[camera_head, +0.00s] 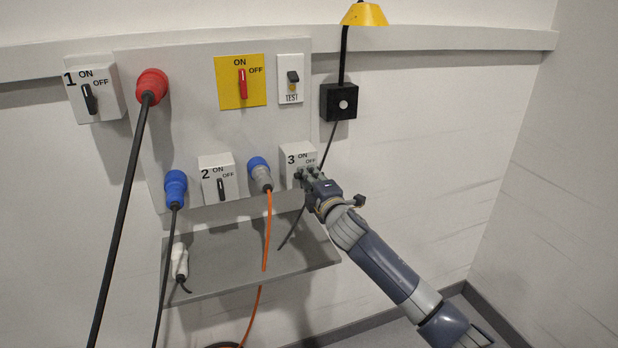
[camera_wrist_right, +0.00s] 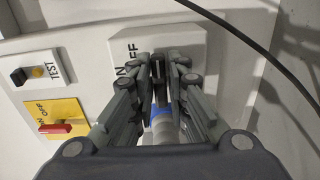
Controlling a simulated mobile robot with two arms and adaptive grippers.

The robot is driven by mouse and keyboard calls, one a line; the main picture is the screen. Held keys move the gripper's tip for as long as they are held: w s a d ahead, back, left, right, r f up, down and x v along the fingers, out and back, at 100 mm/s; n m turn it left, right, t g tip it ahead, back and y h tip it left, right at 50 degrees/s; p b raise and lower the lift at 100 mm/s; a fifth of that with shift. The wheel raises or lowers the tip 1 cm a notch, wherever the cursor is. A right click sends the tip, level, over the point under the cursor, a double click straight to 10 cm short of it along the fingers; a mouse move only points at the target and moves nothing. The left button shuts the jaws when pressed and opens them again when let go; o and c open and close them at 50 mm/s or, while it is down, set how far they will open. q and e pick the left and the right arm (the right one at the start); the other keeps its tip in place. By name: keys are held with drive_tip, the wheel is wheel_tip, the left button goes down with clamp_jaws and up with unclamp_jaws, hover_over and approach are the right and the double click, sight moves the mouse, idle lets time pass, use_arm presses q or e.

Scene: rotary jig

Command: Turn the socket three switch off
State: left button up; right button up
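The socket three switch box (camera_head: 294,154) is white, marked 3, ON and OFF, and sits on the lower right of the wall panel. My right gripper (camera_head: 307,174) is at its front face and covers the switch handle in the head view. In the right wrist view the box (camera_wrist_right: 190,38) is straight ahead, its labels turned sideways. The gripper's fingertips (camera_wrist_right: 167,68) are close together at the box, with a narrow dark part that looks like the handle between them. The handle's exact angle is hidden. My left gripper is not in view.
The blue plug with the orange cable (camera_head: 260,174) is just left of box three. Switch two (camera_head: 217,178) is farther left. The yellow ON/OFF plate (camera_head: 228,94) and TEST switch (camera_head: 290,94) are above. A grey shelf (camera_head: 225,268) juts out below. A black cable hangs close by.

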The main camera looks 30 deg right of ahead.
drive_tip(key=shift+o, duration=0.8)
drive_tip(key=shift+s, duration=0.1)
drive_tip(key=v, duration=1.2)
drive_tip(key=shift+f, duration=0.15)
